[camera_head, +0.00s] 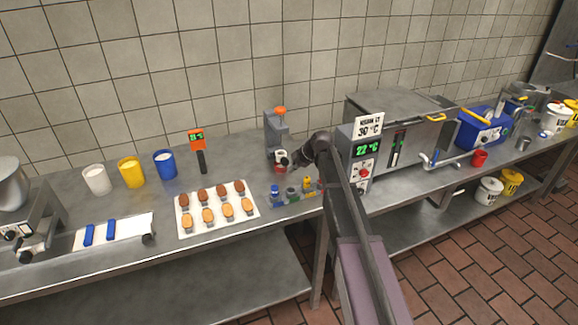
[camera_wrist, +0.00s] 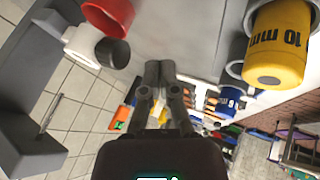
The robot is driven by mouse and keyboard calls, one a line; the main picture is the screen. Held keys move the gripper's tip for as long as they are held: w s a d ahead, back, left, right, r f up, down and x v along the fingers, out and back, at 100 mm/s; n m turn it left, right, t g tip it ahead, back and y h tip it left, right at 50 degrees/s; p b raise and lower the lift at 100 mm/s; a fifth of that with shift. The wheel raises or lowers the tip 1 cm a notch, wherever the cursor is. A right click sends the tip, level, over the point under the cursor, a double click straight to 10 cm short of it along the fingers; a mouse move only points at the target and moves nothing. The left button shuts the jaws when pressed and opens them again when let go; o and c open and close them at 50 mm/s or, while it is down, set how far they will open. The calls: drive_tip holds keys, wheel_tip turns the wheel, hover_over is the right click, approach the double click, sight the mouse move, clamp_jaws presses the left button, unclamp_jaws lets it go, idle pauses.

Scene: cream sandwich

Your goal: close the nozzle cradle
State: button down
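A grey filling stand (camera_head: 276,135) with an orange knob on top stands at the back of the bench in the head view; its grey body (camera_wrist: 35,125) is at the left of the wrist view. A white piece with a dark round end (camera_head: 281,157) projects from its front, and shows in the wrist view (camera_wrist: 82,42) beside a red ring (camera_wrist: 108,14). I cannot tell which part is the cradle, or if it is open. My gripper (camera_wrist: 159,70) has its fingers together with nothing visible between them, right of the dark end and apart from it.
A nozzle rack (camera_head: 296,198) with blue, grey and yellow nozzles is in front of the stand; the yellow nozzle (camera_wrist: 277,45) is close on the right. A biscuit tray (camera_head: 217,228) lies left. An oven (camera_head: 390,120) with a display is right of my arm.

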drive_tip(key=shift+s+p+v, duration=0.2)
drive_tip(key=shift+p+v, duration=0.65)
drive_tip(key=shift+v, duration=0.35)
drive_tip(key=p+v, duration=0.6)
drive_tip(key=v, duration=0.2)
drive_tip(key=shift+s+f, duration=0.15)
drive_tip(key=s+d+f+m+g+h, duration=0.1)
drive_tip(key=s+m+h, duration=0.1)
drive_tip(key=s+m, duration=0.4)
drive_tip(key=s+d+f+m+g+h, duration=0.1)
drive_tip(key=s+m+h, duration=0.1)
drive_tip(key=s+m, duration=0.5)
drive_tip(key=s+d+f+m+g+h, duration=0.1)
drive_tip(key=s+m, duration=0.6)
drive_tip(key=s, duration=0.9)
drive_tip(key=shift+s+d+f+g+h, duration=0.35)
drive_tip(key=shift+d+g+h, duration=0.15)
drive_tip(key=shift+d+h, duration=0.1)
